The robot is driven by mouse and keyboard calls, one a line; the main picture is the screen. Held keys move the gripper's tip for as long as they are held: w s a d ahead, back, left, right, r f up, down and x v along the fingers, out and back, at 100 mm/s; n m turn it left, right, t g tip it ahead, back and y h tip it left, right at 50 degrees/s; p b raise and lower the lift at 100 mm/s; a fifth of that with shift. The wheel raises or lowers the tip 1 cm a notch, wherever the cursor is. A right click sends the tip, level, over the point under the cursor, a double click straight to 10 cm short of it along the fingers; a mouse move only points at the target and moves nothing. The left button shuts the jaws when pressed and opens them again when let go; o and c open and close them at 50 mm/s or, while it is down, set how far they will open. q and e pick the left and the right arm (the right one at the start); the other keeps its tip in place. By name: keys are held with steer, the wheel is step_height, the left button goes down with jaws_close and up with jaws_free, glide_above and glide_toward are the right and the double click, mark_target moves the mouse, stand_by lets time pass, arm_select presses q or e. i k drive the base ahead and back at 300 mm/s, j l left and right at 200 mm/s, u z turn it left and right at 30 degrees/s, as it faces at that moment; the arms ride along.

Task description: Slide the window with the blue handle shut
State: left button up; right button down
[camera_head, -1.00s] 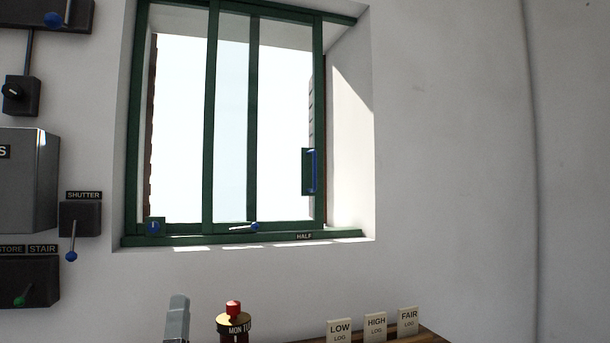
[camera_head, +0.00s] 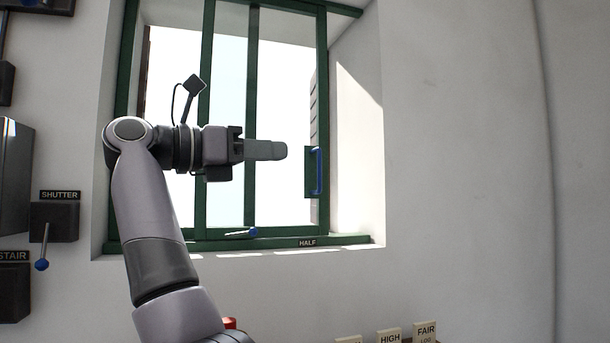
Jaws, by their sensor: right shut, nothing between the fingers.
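The window has a green frame (camera_head: 190,245) set into a white wall recess. Its blue handle (camera_head: 319,170) is an upright bar on a green plate, on the stile at the right side of the opening. My right gripper (camera_head: 284,150) is shut and empty, pointing right, in front of the panes. In the picture its tips end a little left of the handle plate, with a gap between. How far it is from the glass in depth I cannot tell. My forearm covers the lower left of the window. My left gripper is out of view.
A small lever with a blue knob (camera_head: 251,231) lies at the sill beside the HALF label (camera_head: 307,242). The SHUTTER switch (camera_head: 54,220) is on the wall at left. Label cards (camera_head: 425,331) stand at the bottom right. The wall right of the window is bare.

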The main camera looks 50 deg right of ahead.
mark_target(316, 182)
steer(key=i+l, duration=0.45)
steer(key=l, duration=0.15)
steer(key=i+l, duration=0.45)
steer(key=l, duration=0.1)
